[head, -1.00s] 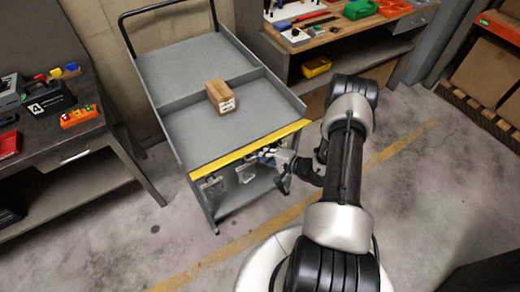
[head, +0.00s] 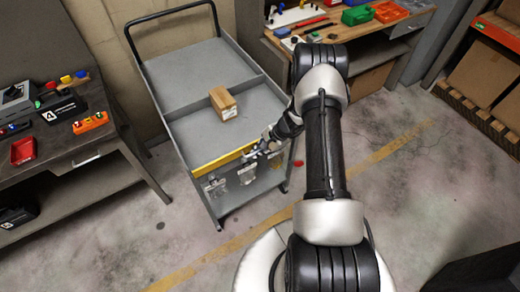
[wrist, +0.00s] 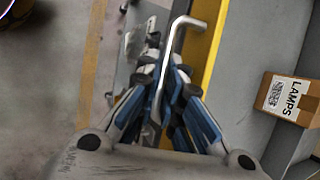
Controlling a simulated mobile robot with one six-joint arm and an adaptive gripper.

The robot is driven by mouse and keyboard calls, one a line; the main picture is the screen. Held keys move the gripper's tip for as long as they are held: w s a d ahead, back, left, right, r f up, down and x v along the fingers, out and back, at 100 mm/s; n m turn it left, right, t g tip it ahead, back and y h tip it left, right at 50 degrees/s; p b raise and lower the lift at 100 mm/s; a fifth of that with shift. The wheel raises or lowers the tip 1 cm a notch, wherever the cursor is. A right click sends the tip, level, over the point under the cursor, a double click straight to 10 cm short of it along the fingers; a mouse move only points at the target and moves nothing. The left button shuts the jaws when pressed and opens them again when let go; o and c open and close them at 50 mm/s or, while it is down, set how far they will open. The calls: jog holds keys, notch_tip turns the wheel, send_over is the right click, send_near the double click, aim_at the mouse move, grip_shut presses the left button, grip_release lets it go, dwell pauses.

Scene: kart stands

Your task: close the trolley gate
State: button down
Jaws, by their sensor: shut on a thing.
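The grey trolley (head: 213,62) stands ahead of me with its black push handle at the far end. Its gate is at the near end, with a yellow top edge (head: 215,163) and a grey front face carrying clear pockets (head: 247,174). My gripper (head: 264,146) is at the right part of the gate's top edge. In the wrist view, the fingers of my gripper (wrist: 166,85) are shut around a bent silver handle bar (wrist: 174,45) next to the yellow edge (wrist: 205,50). Whether a latch is engaged cannot be told.
A cardboard box (head: 223,103) labelled LAMPS lies on the trolley deck. A workbench (head: 75,145) with bins stands left, and another bench (head: 345,35) with tools behind right. A small red thing (head: 299,163) lies on the floor. Open floor is in front.

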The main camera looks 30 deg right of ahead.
jog(key=shift+w+r+g+p, duration=0.3)
jog(key=shift+g+p, duration=0.3)
jog(key=shift+p, duration=0.15)
jog(key=c, duration=2)
grip_release()
jog(key=v, duration=1.2)
jog(key=shift+w, duration=0.2)
